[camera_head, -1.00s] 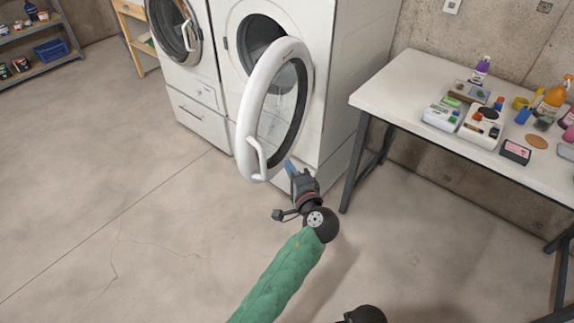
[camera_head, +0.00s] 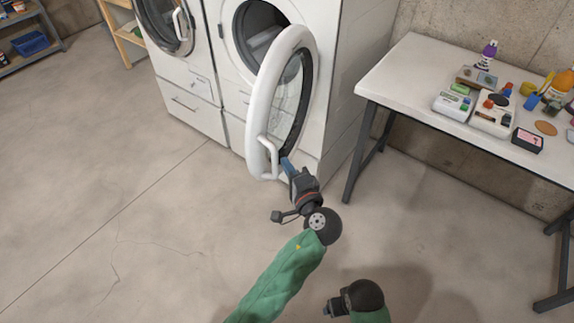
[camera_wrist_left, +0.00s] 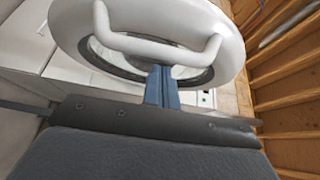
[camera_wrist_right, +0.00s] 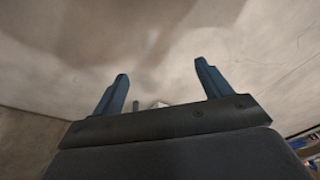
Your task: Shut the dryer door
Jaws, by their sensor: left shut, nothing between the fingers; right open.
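The dryer door (camera_head: 262,105) is a round white ring with a glass middle and a white bar handle (camera_head: 268,158). It stands open in front of the right-hand machine, the dryer (camera_head: 355,60), whose dark drum opening (camera_head: 258,28) shows behind it. My left gripper (camera_head: 288,165) is shut and empty, its blue fingertips at the lower edge of the door beside the handle. In the left wrist view the shut fingers (camera_wrist_left: 162,86) overlap the door just below the handle (camera_wrist_left: 160,46); I cannot tell if they touch. My right gripper (camera_wrist_right: 160,82) is open and empty over bare floor.
A second machine (camera_head: 185,65) with its round door stands left of the dryer. A white table (camera_head: 400,75) with bottles and small boxes stands at the right, its dark legs near the dryer. Shelves (camera_head: 28,30) are at the far left. The floor in front is clear.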

